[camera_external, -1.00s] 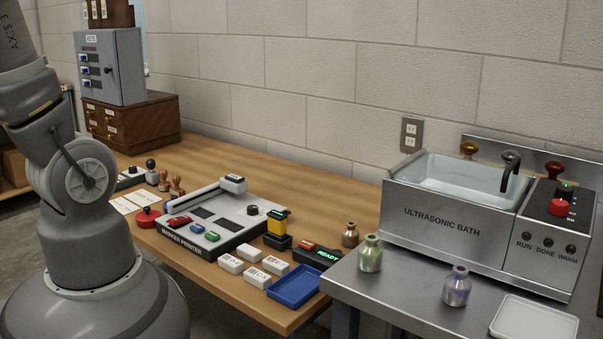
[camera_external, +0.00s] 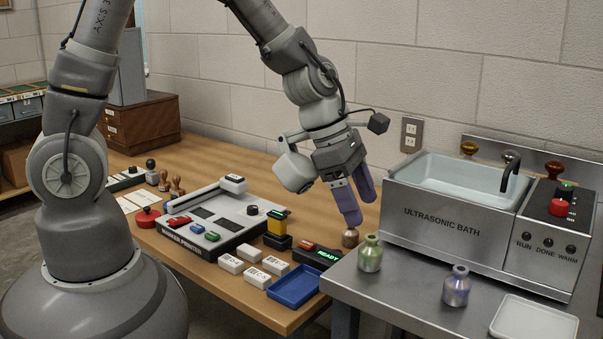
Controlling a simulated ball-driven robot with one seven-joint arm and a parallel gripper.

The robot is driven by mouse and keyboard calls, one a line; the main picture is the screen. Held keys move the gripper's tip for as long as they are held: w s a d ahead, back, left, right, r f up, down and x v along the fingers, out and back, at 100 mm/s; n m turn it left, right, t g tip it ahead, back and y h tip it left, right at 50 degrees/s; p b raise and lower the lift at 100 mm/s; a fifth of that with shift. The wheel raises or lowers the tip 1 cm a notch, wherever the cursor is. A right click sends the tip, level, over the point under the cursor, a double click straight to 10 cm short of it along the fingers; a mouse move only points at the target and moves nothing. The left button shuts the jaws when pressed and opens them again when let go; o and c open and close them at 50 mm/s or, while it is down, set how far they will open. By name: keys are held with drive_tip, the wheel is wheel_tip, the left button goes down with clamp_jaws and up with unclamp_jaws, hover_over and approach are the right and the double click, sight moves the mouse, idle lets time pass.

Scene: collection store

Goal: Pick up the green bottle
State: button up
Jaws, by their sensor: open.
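The green bottle (camera_external: 370,254) stands upright on the metal bench at its left side, in front of the ultrasonic bath. My gripper (camera_external: 358,206) is above and a little behind it, with purple fingers pointing down, open and apart from the green bottle. A small brown bottle (camera_external: 350,239) stands just behind the green one, close below one fingertip; I cannot tell if they touch. A purple bottle (camera_external: 456,286) stands upright further right and nearer the front.
The ultrasonic bath (camera_external: 445,222) fills the back of the metal bench. A white tray (camera_external: 534,328) lies at the front right. A blue tray (camera_external: 293,286), white labelled blocks (camera_external: 257,278) and the marker printer (camera_external: 205,226) are on the wooden table.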

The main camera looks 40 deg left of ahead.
sight(368, 236)
drive_tip(key=shift+n, duration=0.4)
drive_tip(key=f, duration=0.1)
drive_tip(key=f+b, duration=0.1)
drive_tip(key=s+f, duration=0.1)
drive_tip(key=f, duration=0.1)
drive_tip(key=shift+d, duration=0.4)
drive_tip(key=b+x, duration=0.2)
drive_tip(key=x, duration=0.1)
drive_tip(key=b+x, duration=0.1)
drive_tip(key=x, duration=0.1)
drive_tip(key=shift+w+d+f, duration=0.1)
drive_tip(key=shift+w, duration=0.2)
drive_tip(key=c, duration=1.2)
drive_tip(key=shift+r, duration=0.25)
